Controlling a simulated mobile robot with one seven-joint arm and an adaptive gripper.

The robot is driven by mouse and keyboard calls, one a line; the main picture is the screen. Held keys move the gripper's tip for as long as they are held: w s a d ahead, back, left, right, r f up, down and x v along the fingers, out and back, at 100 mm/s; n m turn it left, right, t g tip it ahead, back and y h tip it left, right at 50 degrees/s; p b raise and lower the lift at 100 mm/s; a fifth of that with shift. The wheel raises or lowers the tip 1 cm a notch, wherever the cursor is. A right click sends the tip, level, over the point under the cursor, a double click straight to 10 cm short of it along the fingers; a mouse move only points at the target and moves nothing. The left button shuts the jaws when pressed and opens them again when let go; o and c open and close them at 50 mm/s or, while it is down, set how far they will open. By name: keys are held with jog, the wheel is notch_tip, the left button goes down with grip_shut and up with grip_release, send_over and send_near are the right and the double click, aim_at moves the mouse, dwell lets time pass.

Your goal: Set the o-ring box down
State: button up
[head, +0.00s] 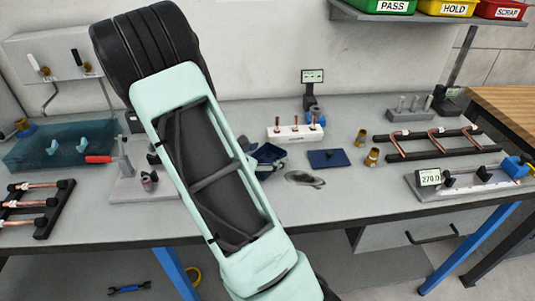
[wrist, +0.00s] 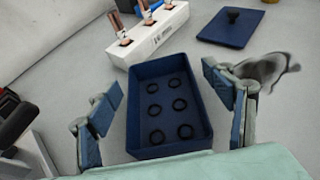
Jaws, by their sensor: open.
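The o-ring box (wrist: 143,72) is an open dark blue box with several black o-rings on its floor. In the wrist view it stands upright, apparently on the bench top. My gripper (wrist: 168,98) is open, with one blue-padded finger to each side of the box. Gaps show between both fingers and the box walls, so nothing is held. In the head view my arm hides part of the box (head: 268,153) and most of the gripper.
A white block (wrist: 165,35) with copper pieces stands just behind the box. A dark blue lid-like plate with a black knob (wrist: 225,28) lies behind right. A grey flat piece (head: 304,179) lies right of the gripper. Bare bench (head: 300,210) shows in front.

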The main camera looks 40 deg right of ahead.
jog(key=v, duration=1.1)
jog(key=shift+s+a, duration=0.1)
jog(key=shift+a, duration=0.25)
